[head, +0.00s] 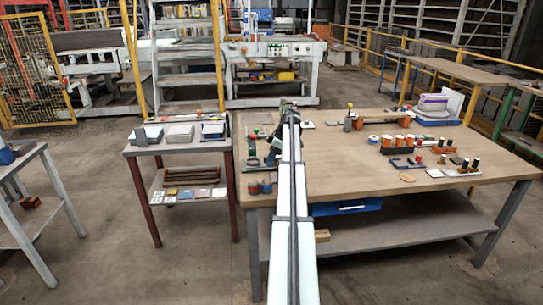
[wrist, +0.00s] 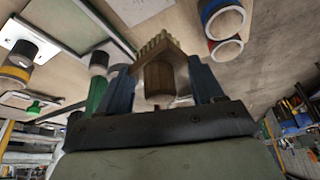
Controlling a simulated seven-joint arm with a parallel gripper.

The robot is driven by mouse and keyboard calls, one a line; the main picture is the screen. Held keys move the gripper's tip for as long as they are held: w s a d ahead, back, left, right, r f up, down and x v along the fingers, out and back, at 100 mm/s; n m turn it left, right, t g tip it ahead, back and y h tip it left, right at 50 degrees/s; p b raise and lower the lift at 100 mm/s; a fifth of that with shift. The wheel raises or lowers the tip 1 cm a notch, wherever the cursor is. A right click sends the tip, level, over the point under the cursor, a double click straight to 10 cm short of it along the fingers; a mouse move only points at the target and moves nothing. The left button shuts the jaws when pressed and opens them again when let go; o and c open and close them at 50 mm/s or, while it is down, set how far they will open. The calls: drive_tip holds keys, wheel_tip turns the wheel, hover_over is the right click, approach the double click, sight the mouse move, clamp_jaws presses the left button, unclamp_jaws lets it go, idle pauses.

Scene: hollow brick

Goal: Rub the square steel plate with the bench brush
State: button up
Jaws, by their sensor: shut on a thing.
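My gripper (wrist: 162,78) is shut on the bench brush (wrist: 158,84) in the wrist view. The brush has a rounded wooden handle between the two blue-grey fingers and a block of pale bristles at its far end. A flat, pale grey square piece (wrist: 138,8), which may be the steel plate, lies at the top edge of the wrist view, apart from the bristles. In the head view my arm reaches over the left part of the wooden bench (head: 345,175). The brush and the fingertips cannot be made out clearly there.
Two cans, one red-rimmed (wrist: 226,50) and one blue-rimmed (wrist: 220,14), stand close to the brush. A white-framed panel (wrist: 28,38) and a green item (wrist: 97,92) lie left. Blocks and cylinders (head: 400,145) crowd the bench's right. Its middle front is clear.

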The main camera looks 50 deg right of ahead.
drive_tip(key=shift+f, duration=2.7)
drive_tip(key=shift+s+d+f, duration=0.25)
drive_tip(key=shift+f, duration=0.25)
drive_tip(key=shift+s+d+f, duration=0.25)
drive_tip(key=shift+f, duration=0.2)
drive_tip(key=shift+c, duration=0.4)
drive_tip(key=shift+s+d, duration=2.1)
drive_tip(key=shift+d, duration=0.05)
drive_tip(key=shift+w+d, duration=0.1)
drive_tip(key=shift+d, duration=0.2)
drive_tip(key=shift+w, duration=0.3)
drive_tip(key=shift+w+a, duration=2.4)
drive_tip(key=shift+a, duration=0.2)
drive_tip(key=shift+w+d, duration=0.15)
drive_tip(key=shift+w, duration=0.15)
drive_tip(key=shift+w+d, duration=0.1)
drive_tip(key=shift+d, duration=0.2)
drive_tip(key=shift+s+d+r, duration=0.15)
drive_tip(key=shift+s+d, duration=2.4)
drive_tip(key=shift+s, duration=0.15)
wheel_tip(320, 180, up, 8)
drive_tip(key=shift+a, duration=0.1)
